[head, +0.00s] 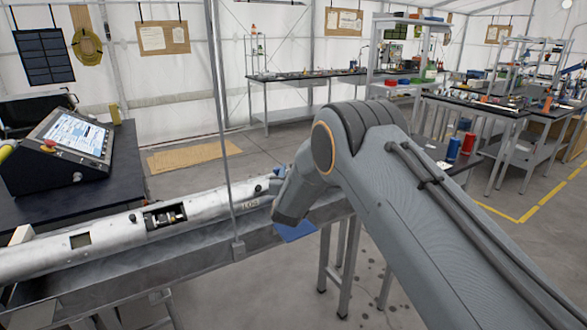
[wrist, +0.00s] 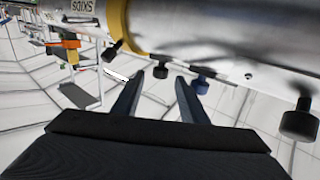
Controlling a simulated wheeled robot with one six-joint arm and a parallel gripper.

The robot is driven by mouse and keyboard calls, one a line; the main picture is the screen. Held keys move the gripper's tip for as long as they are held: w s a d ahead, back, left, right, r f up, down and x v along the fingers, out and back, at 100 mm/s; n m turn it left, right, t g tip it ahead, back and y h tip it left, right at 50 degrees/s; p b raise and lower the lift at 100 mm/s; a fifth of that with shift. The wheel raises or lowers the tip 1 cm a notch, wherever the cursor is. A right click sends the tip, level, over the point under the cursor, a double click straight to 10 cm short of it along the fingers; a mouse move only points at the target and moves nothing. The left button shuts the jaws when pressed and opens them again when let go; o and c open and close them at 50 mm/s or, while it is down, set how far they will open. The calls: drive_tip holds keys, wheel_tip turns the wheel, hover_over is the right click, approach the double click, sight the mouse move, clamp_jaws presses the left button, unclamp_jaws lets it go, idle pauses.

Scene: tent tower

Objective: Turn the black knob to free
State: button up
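My gripper (wrist: 157,84) is open in the wrist view, its two dark fingers apart with nothing between them that I can see held. A black knob (wrist: 160,71) on a short stem hangs from the silver tube (wrist: 210,35), just beyond the gap between the fingertips. A second black knob (wrist: 113,48) is to the left, by the yellow band. A larger black knob (wrist: 299,122) is at the right. I cannot tell which one the task means. A blue knob (wrist: 201,84) is beyond the right fingertip. In the head view my arm hides the fingers and most knobs.
The silver tube (head: 100,238) lies along a grey metal bench (head: 190,261), with a thin upright post (head: 222,120) in front. A control console (head: 72,140) stands on a black table at left. Open floor lies behind; equipment tables stand farther back.

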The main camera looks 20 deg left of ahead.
drive_tip(key=shift+b+x, duration=1.3)
drive_tip(key=shift+x, duration=0.95)
clamp_jaws()
